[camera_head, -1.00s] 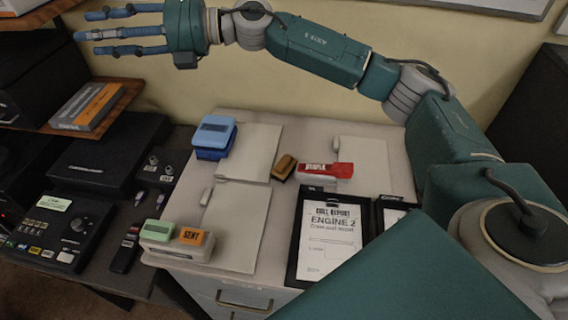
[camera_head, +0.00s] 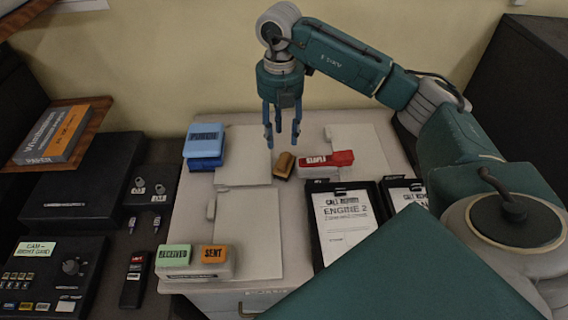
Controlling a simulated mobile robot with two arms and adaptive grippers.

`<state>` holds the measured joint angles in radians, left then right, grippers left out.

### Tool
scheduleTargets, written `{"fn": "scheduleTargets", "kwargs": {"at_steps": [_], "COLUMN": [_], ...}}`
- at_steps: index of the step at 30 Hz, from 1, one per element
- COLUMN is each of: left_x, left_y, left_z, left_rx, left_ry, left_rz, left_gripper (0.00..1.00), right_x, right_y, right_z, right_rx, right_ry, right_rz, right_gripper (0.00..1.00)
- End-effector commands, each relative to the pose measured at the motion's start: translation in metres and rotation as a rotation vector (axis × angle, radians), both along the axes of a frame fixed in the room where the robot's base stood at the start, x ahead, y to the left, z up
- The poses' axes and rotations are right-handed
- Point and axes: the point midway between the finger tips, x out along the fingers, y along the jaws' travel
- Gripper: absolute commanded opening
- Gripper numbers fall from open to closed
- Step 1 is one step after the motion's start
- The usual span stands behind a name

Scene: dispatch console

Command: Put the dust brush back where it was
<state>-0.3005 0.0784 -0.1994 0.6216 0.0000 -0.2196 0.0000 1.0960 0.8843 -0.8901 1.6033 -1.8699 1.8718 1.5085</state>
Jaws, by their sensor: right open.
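A small brown and black block, which looks like the dust brush (camera_head: 283,166), lies on the light desk top (camera_head: 305,215). I cannot tell the exact height of the fingertips over the desk. My left gripper is not in view.
A blue punch (camera_head: 206,146) stands left of the brush. Green (camera_head: 173,256) and orange (camera_head: 213,254) stamps stand at the front left. Black clipboards (camera_head: 342,222) lie at the right. A black console (camera_head: 40,277) and a shelf with a paper box (camera_head: 54,135) are at the left.

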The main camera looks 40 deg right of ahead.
Motion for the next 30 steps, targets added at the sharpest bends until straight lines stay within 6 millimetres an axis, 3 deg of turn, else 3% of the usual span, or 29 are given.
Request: {"fn": "scheduleTargets", "kwargs": {"at_steps": [3,11,18,27,30], "left_x": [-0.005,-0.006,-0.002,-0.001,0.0], "left_y": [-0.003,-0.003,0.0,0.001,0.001], "left_z": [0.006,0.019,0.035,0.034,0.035], "left_rx": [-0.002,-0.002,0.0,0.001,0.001], "left_ry": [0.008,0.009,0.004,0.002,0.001], "left_rz": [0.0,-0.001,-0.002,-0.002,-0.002], "left_gripper": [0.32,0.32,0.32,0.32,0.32], "right_x": [-0.001,-0.003,-0.005,-0.005,-0.005], "right_y": [0.0,0.001,0.002,0.002,0.002], "right_z": [-0.016,-0.037,-0.072,-0.079,-0.079], "right_rx": [0.0,0.0,0.002,0.003,0.003], "right_ry": [0.004,0.003,0.002,-0.002,-0.002], "right_rz": [0.002,0.003,0.002,0.004,0.004], "right_gripper": [0.41,0.41,0.41,0.41,0.23]}}
